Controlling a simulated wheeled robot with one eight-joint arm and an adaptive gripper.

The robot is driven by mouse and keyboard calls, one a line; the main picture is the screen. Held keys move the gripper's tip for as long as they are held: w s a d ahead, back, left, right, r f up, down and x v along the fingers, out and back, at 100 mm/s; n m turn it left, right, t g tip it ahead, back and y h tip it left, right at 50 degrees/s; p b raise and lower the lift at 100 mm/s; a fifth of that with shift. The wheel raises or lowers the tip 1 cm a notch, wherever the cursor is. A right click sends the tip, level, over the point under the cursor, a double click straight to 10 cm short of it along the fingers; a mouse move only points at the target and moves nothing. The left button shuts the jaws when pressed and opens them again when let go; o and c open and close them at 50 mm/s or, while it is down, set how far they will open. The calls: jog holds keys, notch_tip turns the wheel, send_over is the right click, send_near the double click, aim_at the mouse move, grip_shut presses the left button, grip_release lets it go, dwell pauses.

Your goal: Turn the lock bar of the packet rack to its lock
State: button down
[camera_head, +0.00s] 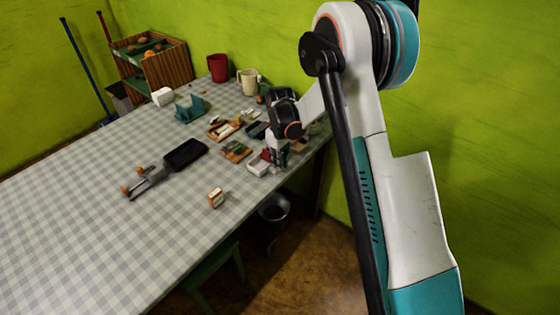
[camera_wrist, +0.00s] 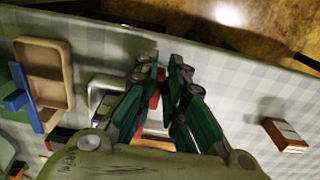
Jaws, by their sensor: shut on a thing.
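The packet rack looks to be the small pale tray-like thing (camera_head: 257,168) with a red part, near the table's right edge in the head view. Its pale frame (camera_wrist: 103,86) also shows in the wrist view, partly behind my fingers. My gripper (camera_head: 279,161) points down at the rack's right side. In the wrist view my green fingers (camera_wrist: 166,70) are close together. A red piece (camera_wrist: 155,97), apparently the lock bar, shows between them, mostly hidden. My gripper is shut on it. I cannot tell the bar's angle or whether it meets its lock.
A wooden tray (camera_wrist: 43,72) and a blue bar (camera_wrist: 17,100) lie left of my fingers in the wrist view. A small orange-and-white box (camera_head: 216,198) stands nearer the front. The front left of the table is clear.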

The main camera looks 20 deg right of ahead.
dwell(0.3)
jog(key=c, duration=1.7)
grip_release()
jog(key=shift+o, duration=0.2)
jog(key=shift+r, duration=0.1)
notch_tip(320, 180, up, 12)
jog(key=s+r+m+t, duration=0.3)
jog(key=s+r, duration=1.1)
jog(key=s+m+t, duration=0.4)
jog(key=s, duration=1.4)
jog(key=shift+s+d+f, duration=0.15)
jog(key=shift+s+d, duration=0.05)
jog(key=shift+d, duration=0.25)
